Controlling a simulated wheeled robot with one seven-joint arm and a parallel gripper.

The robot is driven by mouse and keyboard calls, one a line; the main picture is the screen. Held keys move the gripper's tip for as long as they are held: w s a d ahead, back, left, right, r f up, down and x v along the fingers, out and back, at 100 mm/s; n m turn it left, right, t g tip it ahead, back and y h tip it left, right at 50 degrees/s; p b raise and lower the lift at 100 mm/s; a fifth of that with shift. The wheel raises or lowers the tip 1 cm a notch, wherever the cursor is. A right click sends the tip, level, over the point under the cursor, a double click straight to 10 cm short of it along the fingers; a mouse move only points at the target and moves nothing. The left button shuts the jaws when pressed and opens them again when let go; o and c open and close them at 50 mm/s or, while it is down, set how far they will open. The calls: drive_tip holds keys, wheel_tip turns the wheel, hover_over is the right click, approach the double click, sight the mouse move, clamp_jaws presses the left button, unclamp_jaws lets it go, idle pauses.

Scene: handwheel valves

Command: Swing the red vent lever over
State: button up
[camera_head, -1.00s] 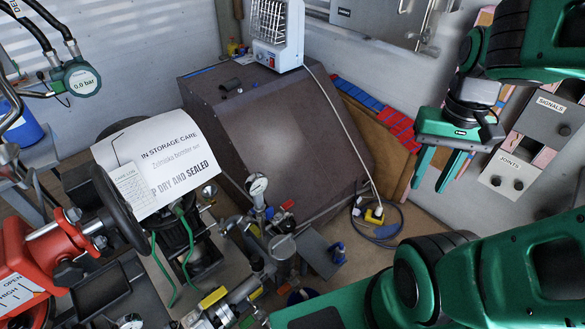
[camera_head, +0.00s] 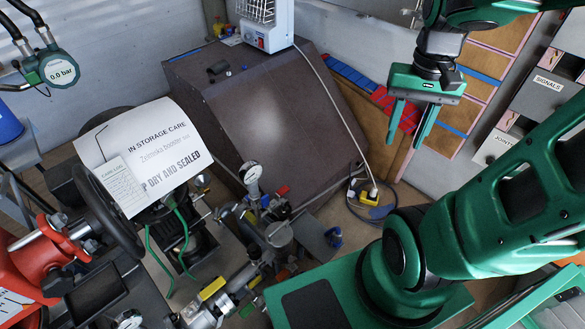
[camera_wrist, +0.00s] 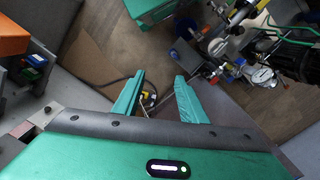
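A small red lever handle (camera_head: 283,190) sticks out of the metal pipework, just right of a round white-faced gauge (camera_head: 254,172). I cannot tell whether this is the vent lever, as other red parts show low on the same pipework. In the wrist view the gauge (camera_wrist: 263,75) and pipework are at the upper right, where red is too small to tell apart. My gripper (camera_head: 408,128) is open and empty in the air, to the right of and above the pipework in the head view. Its two green fingers also show in the wrist view (camera_wrist: 158,80), apart from any lever.
A dark brown cabinet (camera_head: 245,105) stands behind the pipework. A paper notice (camera_head: 140,160) lies over a machine at left, beside a black handwheel (camera_head: 108,215) on a red body. A yellow plug (camera_head: 370,197) and cable lie on the floor right of the pipework.

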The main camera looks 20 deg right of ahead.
drive_tip(key=w+a+f+m+g+y, duration=0.1)
drive_tip(key=w+f, duration=0.6)
drive_tip(key=w, duration=0.3)
drive_tip(key=w+a+f+m+y, duration=0.1)
drive_tip(key=w+f, duration=0.5)
drive_tip(key=w, duration=0.5)
drive_tip(key=m+g+y, duration=0.1)
drive_tip(key=m+y, duration=0.3)
approach(283, 190)
drive_tip(key=shift+x, duration=4.2)
drive_tip(key=shift+c, duration=0.3)
drive_tip(key=c, duration=0.8)
drive_tip(key=shift+o, duration=0.2)
